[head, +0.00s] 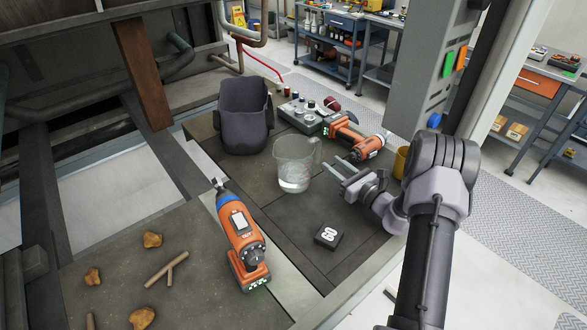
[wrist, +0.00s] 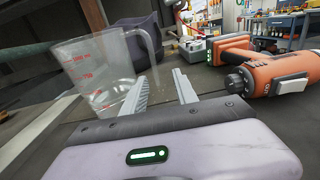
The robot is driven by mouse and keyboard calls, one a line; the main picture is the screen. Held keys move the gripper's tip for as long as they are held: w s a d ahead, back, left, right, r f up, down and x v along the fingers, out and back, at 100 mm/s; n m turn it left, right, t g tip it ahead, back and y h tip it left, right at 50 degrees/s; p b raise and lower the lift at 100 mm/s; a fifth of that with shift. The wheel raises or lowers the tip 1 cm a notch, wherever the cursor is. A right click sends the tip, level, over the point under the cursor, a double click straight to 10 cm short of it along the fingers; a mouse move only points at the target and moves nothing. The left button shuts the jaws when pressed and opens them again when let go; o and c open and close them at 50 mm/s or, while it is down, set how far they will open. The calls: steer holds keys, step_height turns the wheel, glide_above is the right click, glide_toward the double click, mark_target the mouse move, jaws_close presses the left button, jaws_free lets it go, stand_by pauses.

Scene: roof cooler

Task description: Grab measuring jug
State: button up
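A clear measuring jug (head: 293,165) with a handle stands upright on the dark panel in the head view. In the wrist view the jug (wrist: 98,72) is left of centre, with red markings and its handle toward the right. My gripper (head: 340,172) is to the right of the jug, low over the panel. Its two fingers (wrist: 162,88) are spread apart with nothing between them. In the wrist view the left finger overlaps the jug's lower right side; I cannot tell whether it touches.
An orange drill (head: 240,235) lies left of the jug, and another orange tool (head: 358,138) behind my gripper. A small black box (head: 328,237) is in front. A yellow cup (head: 401,160) stands right, by my arm.

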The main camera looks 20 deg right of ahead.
mark_target(318, 161)
steer(key=x, duration=0.2)
steer(key=b+x, duration=0.1)
steer(key=x, duration=0.1)
steer(key=a+b+x, duration=0.1)
steer(key=x, duration=0.2)
steer(key=shift+s+r, duration=0.1)
steer(key=shift+s, duration=0.05)
jaws_close()
steer(key=shift+d+r, duration=0.1)
stand_by(0.9)
